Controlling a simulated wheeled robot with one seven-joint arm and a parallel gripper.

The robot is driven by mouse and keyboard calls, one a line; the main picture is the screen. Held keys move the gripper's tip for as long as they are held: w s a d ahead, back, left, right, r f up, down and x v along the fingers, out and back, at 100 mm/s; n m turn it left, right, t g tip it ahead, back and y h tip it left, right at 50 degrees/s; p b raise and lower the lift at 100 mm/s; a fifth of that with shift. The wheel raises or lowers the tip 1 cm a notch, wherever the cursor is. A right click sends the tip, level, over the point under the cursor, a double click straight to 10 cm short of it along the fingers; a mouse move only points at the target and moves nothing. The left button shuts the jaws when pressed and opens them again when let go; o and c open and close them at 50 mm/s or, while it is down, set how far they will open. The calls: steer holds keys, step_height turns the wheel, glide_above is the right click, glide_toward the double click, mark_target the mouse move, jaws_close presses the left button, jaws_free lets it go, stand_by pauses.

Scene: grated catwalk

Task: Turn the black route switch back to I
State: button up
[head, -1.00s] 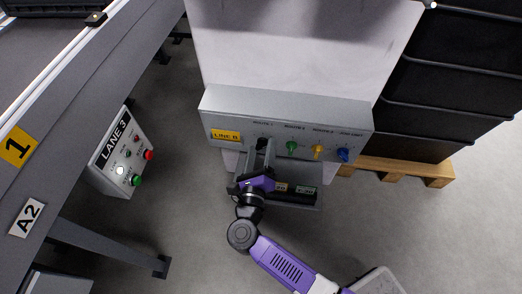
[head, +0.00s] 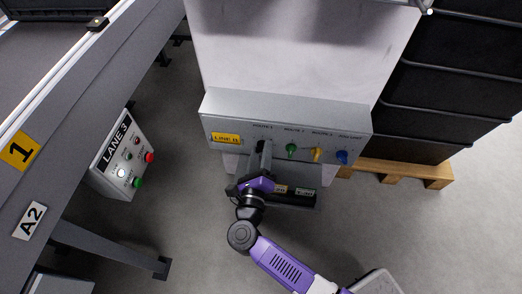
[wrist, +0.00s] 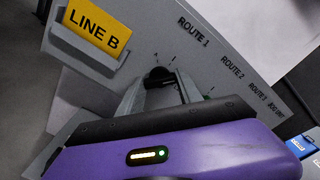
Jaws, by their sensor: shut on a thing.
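The black route switch (head: 261,142) is the leftmost knob on the grey LINE B control box, under the ROUTE 1 label. In the wrist view the black knob (wrist: 158,75) shows only in part, between my fingers. My gripper (head: 262,148) is at the box front, its fingers shut on this knob. In the wrist view my gripper (wrist: 160,86) points at the panel with a finger on each side of the knob. Small marks show above the knob; which one it points to is hard to tell.
Green (head: 291,149), yellow (head: 317,155) and blue (head: 343,157) knobs sit to the right on the same panel. A yellow LINE B plate (wrist: 96,28) is left of the knob. A LANE 3 button box (head: 121,158) stands left. Black crates (head: 440,95) on a pallet stand right.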

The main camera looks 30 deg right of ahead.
steer(key=shift+n+p, duration=2.85)
steer(key=shift+n, duration=1.05)
steer(key=o, duration=1.4)
steer(key=shift+p+v, duration=0.65)
steer(key=shift+v, duration=3.3)
